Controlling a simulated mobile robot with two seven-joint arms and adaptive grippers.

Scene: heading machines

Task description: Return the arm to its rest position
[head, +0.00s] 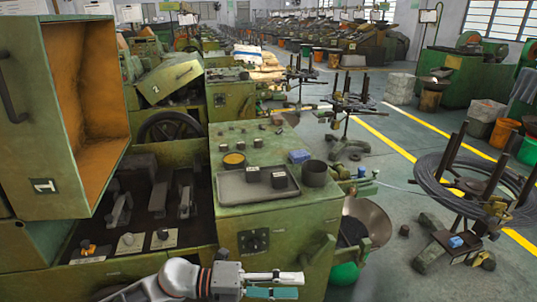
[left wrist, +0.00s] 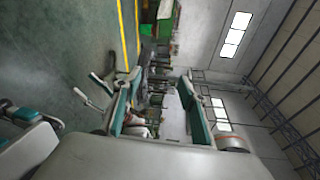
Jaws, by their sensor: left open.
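My left arm comes in at the bottom of the head view. Its gripper (head: 300,284) points to the right, low in front of the green machine. The two fingers are apart with nothing between them. In the left wrist view, the same gripper (left wrist: 160,78) also shows its fingers spread and empty, with the hall far behind them.
A green machine (head: 280,224) with a grey tray (head: 237,187) on top stands just beyond the gripper. A metal bowl (head: 370,215) is at its right side. A wire coil (head: 436,180) stands on the right. Open floor (head: 396,262) lies between.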

